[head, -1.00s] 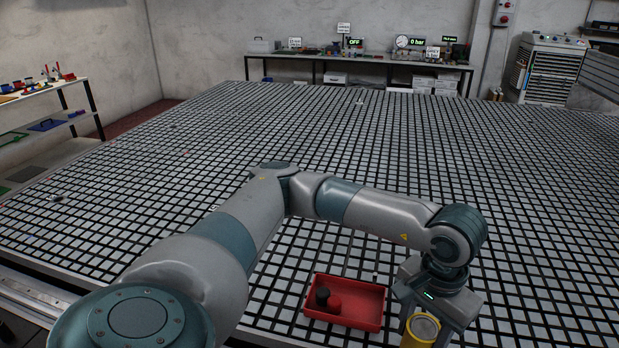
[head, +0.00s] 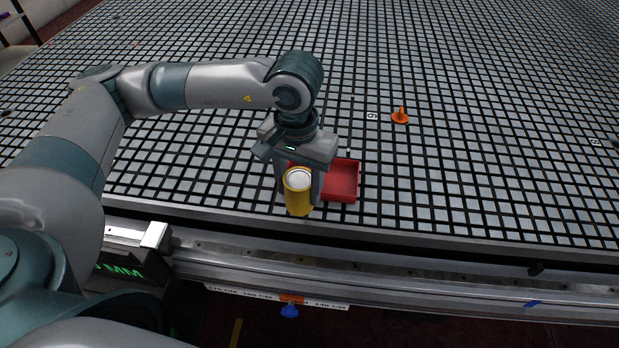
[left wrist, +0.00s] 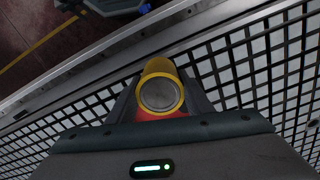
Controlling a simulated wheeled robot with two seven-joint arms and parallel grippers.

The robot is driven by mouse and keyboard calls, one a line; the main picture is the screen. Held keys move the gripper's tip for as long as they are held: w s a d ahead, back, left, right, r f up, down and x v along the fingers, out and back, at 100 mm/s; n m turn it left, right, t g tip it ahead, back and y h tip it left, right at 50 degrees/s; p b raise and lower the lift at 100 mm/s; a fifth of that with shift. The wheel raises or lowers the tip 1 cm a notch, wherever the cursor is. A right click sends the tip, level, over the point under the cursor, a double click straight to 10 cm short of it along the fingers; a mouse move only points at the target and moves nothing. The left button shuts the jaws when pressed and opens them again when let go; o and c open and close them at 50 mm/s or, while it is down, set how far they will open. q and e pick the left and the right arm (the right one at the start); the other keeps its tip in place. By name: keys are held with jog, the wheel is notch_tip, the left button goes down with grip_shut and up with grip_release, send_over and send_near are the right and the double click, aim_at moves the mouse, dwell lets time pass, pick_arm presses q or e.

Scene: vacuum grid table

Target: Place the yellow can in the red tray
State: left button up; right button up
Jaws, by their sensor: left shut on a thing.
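The yellow can (head: 298,199), with a pale round top, is upright between the fingers of my left gripper (head: 299,183), which is shut on it. In the head view the can covers the left part of the red tray (head: 345,184); its height above the table is hard to tell. The tray lies on the grid table near the front edge, its right part bare. The can (left wrist: 161,70) also shows in the left wrist view, with a bit of red beside it. My right gripper is not in view.
The grid table (head: 460,190) is mostly clear. An orange peg-like piece (head: 400,117) stands behind the tray to the right, near a small number marker (head: 372,116). A metal rail (head: 400,262) runs along the table's front edge.

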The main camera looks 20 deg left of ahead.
pick_arm(q)
jog(key=shift+w+d, duration=0.1)
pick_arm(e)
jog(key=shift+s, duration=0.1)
